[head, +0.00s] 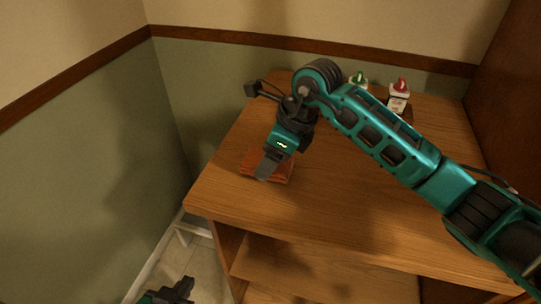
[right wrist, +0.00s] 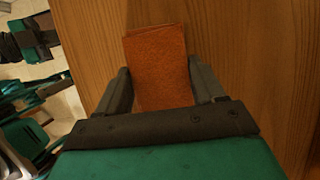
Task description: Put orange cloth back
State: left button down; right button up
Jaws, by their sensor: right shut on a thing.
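The orange cloth (head: 284,172) is a small folded rectangle at the left end of the wooden counter, with my right gripper (head: 266,168) over it. In the right wrist view the cloth (right wrist: 158,60) sits between the two dark fingers of my right gripper (right wrist: 163,88), which is shut on it. I cannot tell whether the cloth touches the wood or is slightly raised. My left gripper (head: 182,290) is low at the bottom edge of the head view, in front of the counter and away from the cloth. Its finger gap is unclear.
A white bottle with a red cap (head: 399,97) and a green-capped bottle (head: 358,80) stand at the back of the counter (head: 325,205). My right arm partly covers the counter. Open shelves (head: 310,270) lie below. Walls close in at the left and back.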

jog(key=shift+f, duration=0.3)
jog(key=o, duration=0.5)
jog(key=shift+f, duration=0.1)
jog(key=o, duration=0.5)
jog(key=shift+r, duration=0.35)
jog(key=v, duration=1.2)
jog(key=shift+s+f, duration=0.15)
